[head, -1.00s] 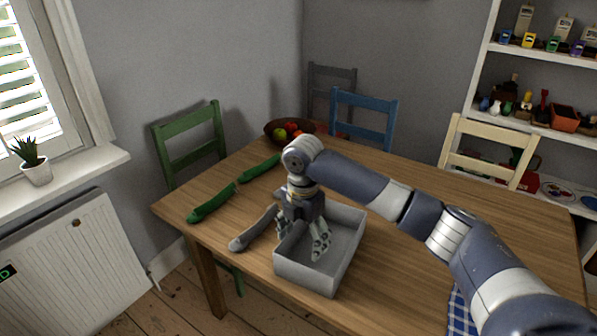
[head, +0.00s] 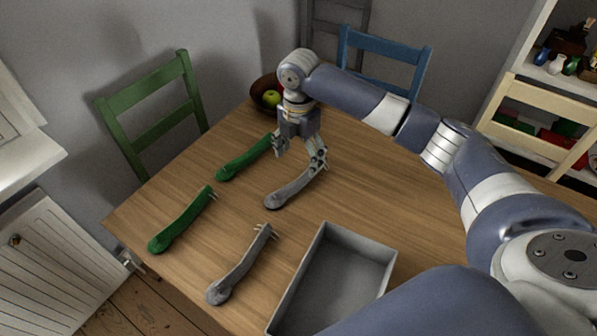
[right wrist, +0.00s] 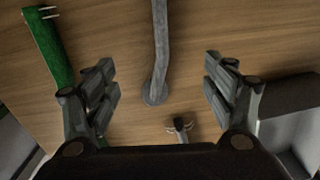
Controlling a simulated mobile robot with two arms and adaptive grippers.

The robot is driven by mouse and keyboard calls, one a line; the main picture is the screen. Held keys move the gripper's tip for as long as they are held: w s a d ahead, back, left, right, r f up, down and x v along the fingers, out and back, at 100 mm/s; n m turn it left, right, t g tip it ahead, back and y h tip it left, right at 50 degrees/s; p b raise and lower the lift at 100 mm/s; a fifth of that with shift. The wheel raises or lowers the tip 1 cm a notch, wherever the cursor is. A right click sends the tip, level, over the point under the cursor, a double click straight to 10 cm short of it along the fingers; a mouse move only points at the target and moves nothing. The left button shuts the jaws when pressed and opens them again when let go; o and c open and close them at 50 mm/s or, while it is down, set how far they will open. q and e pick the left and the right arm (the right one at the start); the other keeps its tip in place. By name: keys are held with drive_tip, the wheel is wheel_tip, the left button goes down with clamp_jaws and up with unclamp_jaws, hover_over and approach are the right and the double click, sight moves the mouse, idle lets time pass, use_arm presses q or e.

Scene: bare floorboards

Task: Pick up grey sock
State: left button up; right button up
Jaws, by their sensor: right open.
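Two long grey socks lie on the wooden table. The far grey sock (head: 292,190) is under and in front of my right gripper (head: 301,157). The near grey sock (head: 240,266) lies closer to the table's front left edge. In the right wrist view a long grey sock (right wrist: 159,50) runs down between the two spread fingers (right wrist: 160,88), its rounded end near the middle. A pronged grey end (right wrist: 180,126) shows lower down, mostly hidden by the gripper body. My right gripper is open and holds nothing. My left gripper is not in view.
Two green socks (head: 181,219) (head: 245,158) lie to the left on the table (head: 420,215). An open grey box (head: 345,268) stands at the front. A fruit bowl (head: 262,92) is at the back corner. Green (head: 155,108) and blue chairs (head: 386,57) stand at the edges.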

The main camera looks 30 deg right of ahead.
sight(299, 182)
drive_tip(key=shift+s+a+f, duration=0.1)
drive_tip(key=shift+s+f, duration=0.05)
drive_tip(key=shift+f, duration=0.5)
drive_tip(key=shift+s+a+f, duration=0.1)
drive_tip(key=shift+s+f, duration=0.05)
drive_tip(key=shift+f, duration=0.8)
wheel_tip(299, 182, down, 5)
drive_tip(key=shift+w+d+p, duration=0.1)
drive_tip(key=shift+d+p, duration=0.05)
drive_tip(key=shift+p, duration=0.2)
drive_tip(key=shift+f, duration=0.25)
drive_tip(key=shift+c, duration=1)
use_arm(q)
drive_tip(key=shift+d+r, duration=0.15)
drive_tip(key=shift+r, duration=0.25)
use_arm(e)
drive_tip(key=c, duration=0.8)
